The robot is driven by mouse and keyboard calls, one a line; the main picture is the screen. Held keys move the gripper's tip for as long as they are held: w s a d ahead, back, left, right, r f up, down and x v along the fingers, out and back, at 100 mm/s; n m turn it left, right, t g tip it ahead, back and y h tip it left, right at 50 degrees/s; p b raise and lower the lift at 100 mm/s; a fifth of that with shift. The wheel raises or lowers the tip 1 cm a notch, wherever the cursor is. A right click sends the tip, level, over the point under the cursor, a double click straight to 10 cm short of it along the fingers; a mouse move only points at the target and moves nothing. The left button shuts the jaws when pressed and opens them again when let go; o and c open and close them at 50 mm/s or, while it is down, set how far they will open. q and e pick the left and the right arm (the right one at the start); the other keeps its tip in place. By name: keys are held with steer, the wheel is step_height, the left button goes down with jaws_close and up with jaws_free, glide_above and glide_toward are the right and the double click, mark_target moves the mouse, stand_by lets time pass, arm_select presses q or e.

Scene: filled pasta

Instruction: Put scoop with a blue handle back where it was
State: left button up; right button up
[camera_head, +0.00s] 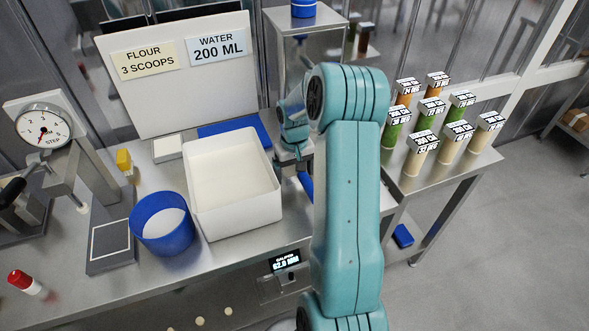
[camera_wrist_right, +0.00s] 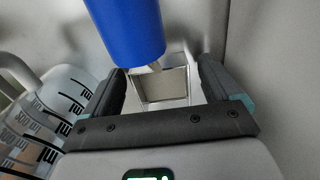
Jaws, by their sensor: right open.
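In the right wrist view, the scoop's blue handle (camera_wrist_right: 128,28) reaches down from the top edge. Below it is a pale, square metal part (camera_wrist_right: 165,85), seemingly the scoop's bowl, seen between the fingers. My right gripper (camera_wrist_right: 160,88) is open, its two dark fingers apart on either side of that part; I cannot tell whether they touch it. In the head view my right gripper (camera_head: 291,152) is low beside the white flour bin's right side, mostly hidden by my teal arm. A bit of blue (camera_head: 305,184) shows beside the arm. My left gripper is not in view.
A clear jug (camera_wrist_right: 55,115) with black marks stands close left of my right gripper. The white bin (camera_head: 235,222) and blue tub (camera_head: 160,232) stand left of my arm. Several capped jars (camera_head: 420,152) fill the right side table. A dial gauge (camera_head: 42,128) stands far left.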

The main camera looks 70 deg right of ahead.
step_height(320, 180, up, 12)
steer(key=shift+r, duration=0.2)
stand_by(0.6)
